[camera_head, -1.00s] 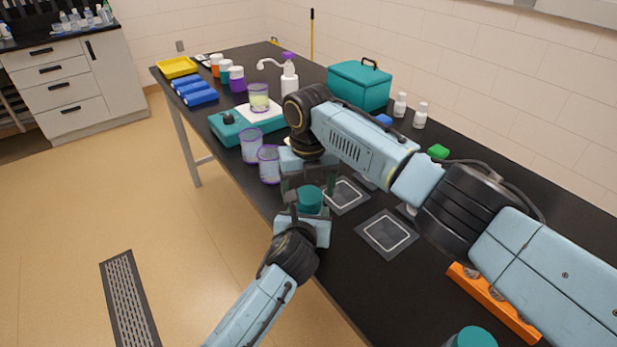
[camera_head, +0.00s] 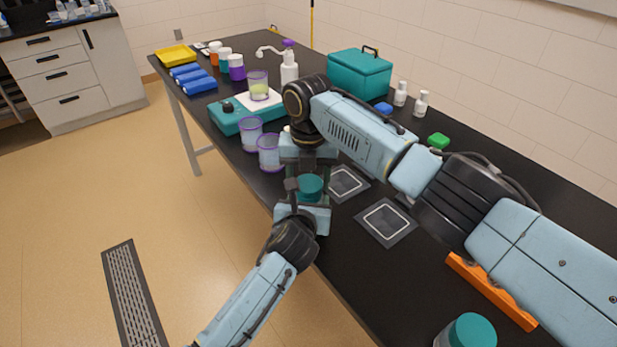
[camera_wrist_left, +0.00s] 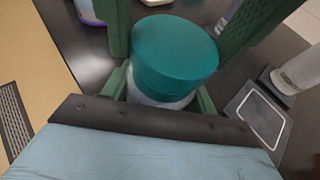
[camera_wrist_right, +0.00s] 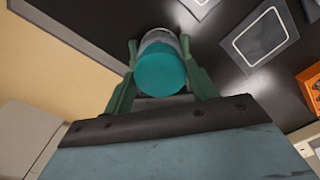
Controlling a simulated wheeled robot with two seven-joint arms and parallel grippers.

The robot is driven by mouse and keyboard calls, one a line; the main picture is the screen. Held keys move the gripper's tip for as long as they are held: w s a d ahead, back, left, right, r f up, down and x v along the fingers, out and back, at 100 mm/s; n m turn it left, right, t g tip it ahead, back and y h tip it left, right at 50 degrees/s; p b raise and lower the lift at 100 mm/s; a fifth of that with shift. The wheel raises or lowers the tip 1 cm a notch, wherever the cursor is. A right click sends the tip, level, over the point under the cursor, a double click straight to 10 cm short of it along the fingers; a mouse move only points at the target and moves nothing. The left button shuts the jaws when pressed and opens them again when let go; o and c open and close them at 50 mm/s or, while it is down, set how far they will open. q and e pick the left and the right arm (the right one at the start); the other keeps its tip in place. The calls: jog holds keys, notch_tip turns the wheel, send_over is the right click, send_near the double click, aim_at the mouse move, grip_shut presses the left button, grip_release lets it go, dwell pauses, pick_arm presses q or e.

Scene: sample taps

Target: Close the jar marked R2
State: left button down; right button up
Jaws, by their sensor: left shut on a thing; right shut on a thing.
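A jar with a teal lid (camera_head: 310,187) is held upright between my two grippers at the front edge of the black table. My left gripper (camera_wrist_left: 162,92) comes from the near side and is shut on the jar's pale body (camera_wrist_left: 160,98), below the lid. My right gripper (camera_wrist_right: 163,78) is shut on the teal lid (camera_wrist_right: 160,72), its green fingers on opposite sides. The lid sits on top of the jar body. No R2 mark is readable, and the fingers hide part of the jar.
Another teal-lidded jar (camera_head: 468,331) stands at the bottom right, near an orange rack (camera_head: 490,290). Two dark square pads (camera_head: 386,222) lie beside the grippers. Purple-rimmed beakers (camera_head: 270,152) stand close behind. A teal box (camera_head: 360,75) is farther back.

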jog(key=m, duration=0.6)
jog(key=shift+a, duration=0.1)
jog(key=m, duration=0.7)
jog(key=o, duration=1.1)
jog(key=shift+c, duration=0.2)
jog(key=shift+s, duration=0.1)
jog(key=shift+r, duration=2.3)
